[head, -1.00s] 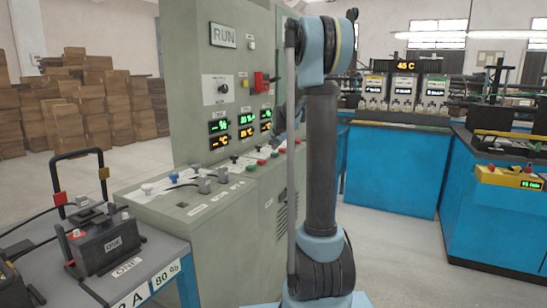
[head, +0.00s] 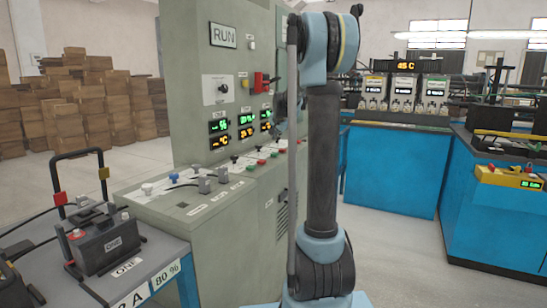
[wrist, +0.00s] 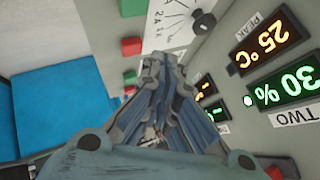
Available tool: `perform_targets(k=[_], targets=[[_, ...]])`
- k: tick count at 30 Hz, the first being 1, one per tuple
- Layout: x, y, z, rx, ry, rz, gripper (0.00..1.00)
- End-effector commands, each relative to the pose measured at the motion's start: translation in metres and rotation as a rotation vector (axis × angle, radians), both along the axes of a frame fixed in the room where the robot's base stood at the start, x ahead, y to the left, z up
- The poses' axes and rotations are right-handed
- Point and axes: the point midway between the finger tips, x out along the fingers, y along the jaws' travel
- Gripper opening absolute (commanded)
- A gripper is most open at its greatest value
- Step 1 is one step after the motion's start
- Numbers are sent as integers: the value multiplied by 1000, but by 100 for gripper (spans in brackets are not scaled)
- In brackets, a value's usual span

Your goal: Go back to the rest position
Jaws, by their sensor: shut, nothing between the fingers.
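My gripper (wrist: 158,70) shows in the wrist view with its fingers together and nothing between them. It is close to the face of the grey-green control cabinet, beside displays reading 25 °C (wrist: 266,45) and 30 % (wrist: 283,95). In the head view my arm stands upright in the middle and hides part of the cabinet (head: 190,90); the gripper itself is mostly hidden behind it.
A battery marked ONE (head: 108,245) sits on the table at left. The cabinet's ledge (head: 150,200) carries several plugs and buttons. Blue benches (head: 390,170) stand at right, with chargers on the back one. Stacked boxes (head: 95,100) are at back left. Open floor lies between.

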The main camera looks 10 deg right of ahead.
Motion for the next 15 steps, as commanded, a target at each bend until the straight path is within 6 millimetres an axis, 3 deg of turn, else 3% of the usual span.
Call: perform_targets(k=[10,15], targets=[[-2,0,0,-2,3,2,0],[-34,1,-1,-29,31,30,0]])
